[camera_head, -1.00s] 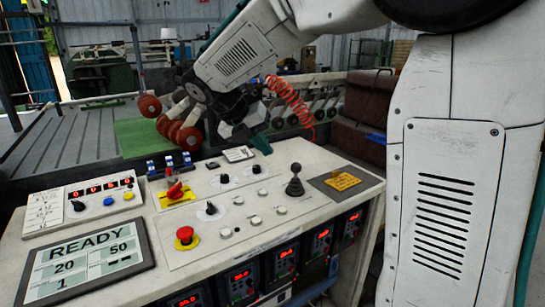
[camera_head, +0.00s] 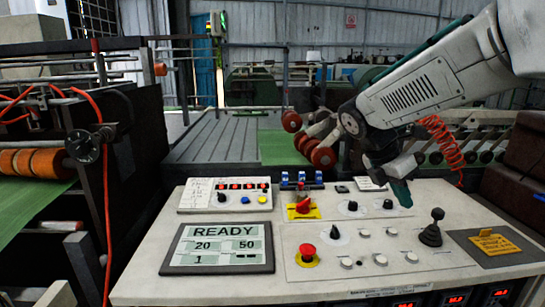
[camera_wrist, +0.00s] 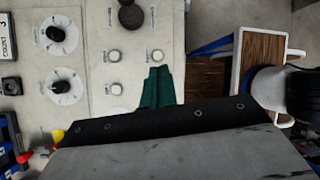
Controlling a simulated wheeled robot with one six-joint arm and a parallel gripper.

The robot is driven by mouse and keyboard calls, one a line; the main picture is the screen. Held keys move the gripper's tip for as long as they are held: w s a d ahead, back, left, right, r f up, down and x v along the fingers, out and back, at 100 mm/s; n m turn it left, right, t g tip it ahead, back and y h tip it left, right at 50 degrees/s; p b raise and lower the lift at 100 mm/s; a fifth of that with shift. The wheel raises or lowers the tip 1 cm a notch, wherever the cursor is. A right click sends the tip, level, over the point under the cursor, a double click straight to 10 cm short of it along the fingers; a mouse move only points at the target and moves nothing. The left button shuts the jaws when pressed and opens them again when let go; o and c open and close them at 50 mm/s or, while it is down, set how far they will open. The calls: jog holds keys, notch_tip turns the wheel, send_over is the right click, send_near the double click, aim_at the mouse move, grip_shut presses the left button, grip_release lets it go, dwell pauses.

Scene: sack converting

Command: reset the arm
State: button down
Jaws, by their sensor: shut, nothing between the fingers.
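My gripper (camera_head: 402,193) hangs above the right part of a white control panel (camera_head: 140,283) in the head view, its green fingers pointing down. The fingers are shut together with nothing between them. In the wrist view the green fingertips (camera_wrist: 157,88) lie over the panel close to white push buttons. Whether they touch the panel cannot be told. My white arm reaches in from the upper right, with a red coiled hose on it.
The panel carries a READY screen (camera_head: 218,247), a red emergency button (camera_head: 307,254), a black joystick (camera_head: 431,228), a red-yellow switch (camera_head: 303,207) and several knobs. An orange label (camera_head: 494,243) lies at right. A machine with orange rollers (camera_head: 35,162) and green sheet stands at left.

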jog(key=s+a+f+m+t+y, duration=0.1)
jog(key=s+m+y, duration=0.2)
jog(key=s+m, duration=0.7)
jog(key=s+a+f+m+t+y, duration=0.1)
jog(key=s+a+m+y, duration=0.1)
jog(key=s+m, duration=0.9)
jog(key=s+y, duration=0.1)
jog(key=s, duration=0.4)
jog(key=shift+a+f, duration=0.15)
jog(key=shift+f, duration=0.1)
dwell(1.8)
